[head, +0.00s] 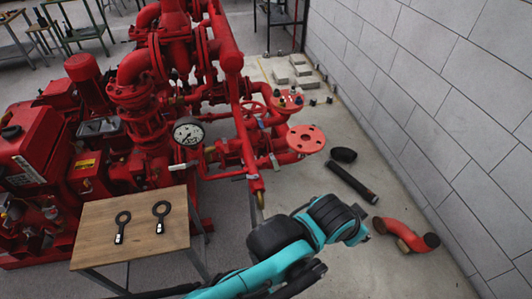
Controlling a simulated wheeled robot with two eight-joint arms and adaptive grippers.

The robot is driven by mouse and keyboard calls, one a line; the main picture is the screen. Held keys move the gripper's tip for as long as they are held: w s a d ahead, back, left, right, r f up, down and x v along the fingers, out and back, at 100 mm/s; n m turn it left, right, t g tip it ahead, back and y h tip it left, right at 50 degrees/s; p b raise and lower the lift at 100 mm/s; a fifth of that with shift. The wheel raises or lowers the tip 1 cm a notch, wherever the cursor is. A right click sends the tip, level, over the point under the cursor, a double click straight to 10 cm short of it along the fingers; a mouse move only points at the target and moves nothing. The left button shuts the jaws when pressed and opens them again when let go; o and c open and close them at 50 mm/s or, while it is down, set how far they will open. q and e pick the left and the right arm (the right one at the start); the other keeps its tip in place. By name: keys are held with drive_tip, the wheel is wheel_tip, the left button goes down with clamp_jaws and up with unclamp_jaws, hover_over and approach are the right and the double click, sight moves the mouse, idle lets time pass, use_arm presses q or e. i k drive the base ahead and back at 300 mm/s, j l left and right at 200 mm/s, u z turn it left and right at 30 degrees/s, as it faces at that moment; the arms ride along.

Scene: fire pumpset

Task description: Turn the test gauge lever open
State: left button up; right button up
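The round pressure gauge (188,132) has a white dial and a black rim. It faces me at the front of the red pump pipework (150,120). Just below it a small pale lever (178,167) sticks out sideways; I cannot tell for sure that it is the test gauge lever, or its exact position. A teal and black arm of mine (300,235) crosses the lower middle, to the right of the gauge and well apart from it. I make out no gripper fingertips of either hand.
A small wooden table (135,252) with two black ring-shaped tools (161,216) stands in front of the pump. Red flanges (306,139) project right. A black pipe (352,182) and a red elbow pipe (405,235) lie on the floor near the grey block wall (430,90).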

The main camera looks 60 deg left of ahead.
sight(182, 166)
drive_tip(key=u, duration=3.05)
drive_tip(key=j+u, duration=0.1)
drive_tip(key=u, duration=0.35)
drive_tip(key=i+j, duration=0.1)
drive_tip(key=k+l+z, duration=0.1)
drive_tip(key=k+z, duration=0.15)
drive_tip(key=k+l+z, duration=0.25)
drive_tip(key=k+j, duration=0.05)
